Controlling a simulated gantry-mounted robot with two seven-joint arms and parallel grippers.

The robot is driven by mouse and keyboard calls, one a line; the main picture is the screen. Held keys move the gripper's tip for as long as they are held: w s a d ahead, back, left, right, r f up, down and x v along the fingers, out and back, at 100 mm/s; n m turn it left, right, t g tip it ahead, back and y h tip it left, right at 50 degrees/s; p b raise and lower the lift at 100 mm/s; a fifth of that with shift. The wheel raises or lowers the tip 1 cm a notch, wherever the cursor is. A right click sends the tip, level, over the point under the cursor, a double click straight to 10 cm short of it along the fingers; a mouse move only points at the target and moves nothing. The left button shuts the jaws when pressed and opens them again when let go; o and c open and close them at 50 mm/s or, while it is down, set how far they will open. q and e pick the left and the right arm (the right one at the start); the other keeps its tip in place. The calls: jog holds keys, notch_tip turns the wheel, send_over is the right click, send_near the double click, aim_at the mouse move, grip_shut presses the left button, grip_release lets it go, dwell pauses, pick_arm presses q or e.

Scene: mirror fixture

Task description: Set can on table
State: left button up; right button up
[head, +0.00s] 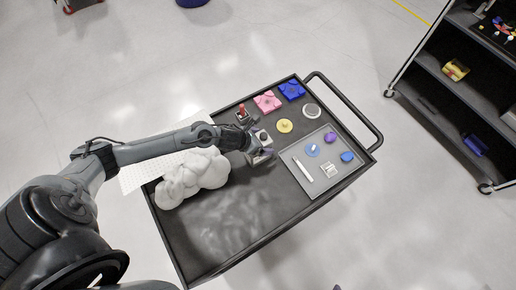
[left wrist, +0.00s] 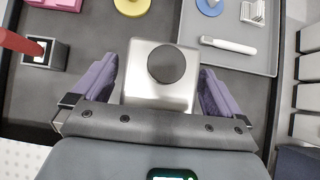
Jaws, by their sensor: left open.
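A silver box-shaped container (left wrist: 135,75) with a dark round top stands between my left fingers in the left wrist view; it is the closest match to a can that I see. In the head view it shows (head: 262,136) just beyond my left gripper (head: 259,155), on the dark cart top (head: 235,215). My left gripper is open, with purple fingers on either side of the container in the left wrist view (left wrist: 157,90). My right gripper is not in view.
A grey tray (head: 318,185) with small items lies right of the container. A yellow disc (head: 285,126), pink block (head: 267,102), blue block (head: 292,90) and red-handled item (head: 242,113) sit toward the back. A white lumpy mass (head: 192,178) lies left. The front cart top is clear.

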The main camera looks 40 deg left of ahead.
pick_arm(q)
jog(key=shift+c, duration=0.2)
grip_shut()
jog(key=shift+r, duration=0.1)
dwell(0.4)
jog(key=shift+r, duration=0.15)
